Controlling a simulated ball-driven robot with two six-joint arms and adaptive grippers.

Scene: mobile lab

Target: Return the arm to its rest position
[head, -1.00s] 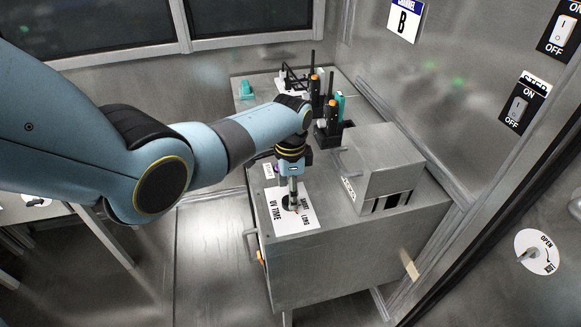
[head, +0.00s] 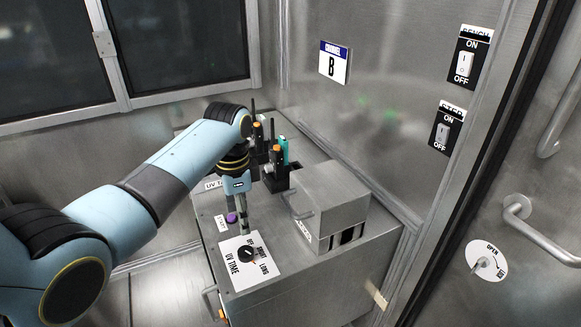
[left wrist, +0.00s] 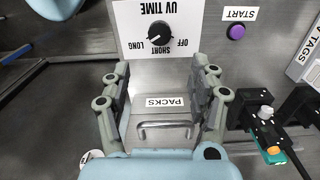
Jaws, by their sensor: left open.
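My left arm (head: 170,165) reaches in from the left over the metal cabinet. Its gripper (head: 238,226) points down above the cabinet top, just behind the UV TIME dial. In the left wrist view the left gripper (left wrist: 160,85) has its fingers spread wide with nothing between them. The black dial knob (head: 246,254) is on a white plate marked OFF, SHORT and LONG; it also shows in the left wrist view (left wrist: 160,36), apart from the fingers. I cannot tell its exact setting. My right gripper is not in view.
A metal box (head: 328,205) with a handle, labelled PACKS (left wrist: 173,102), stands beside the gripper. A purple START button (head: 231,218) is close by. Black holders with handheld devices (head: 276,165) stand behind. A wall with switches (head: 465,65) bounds the right.

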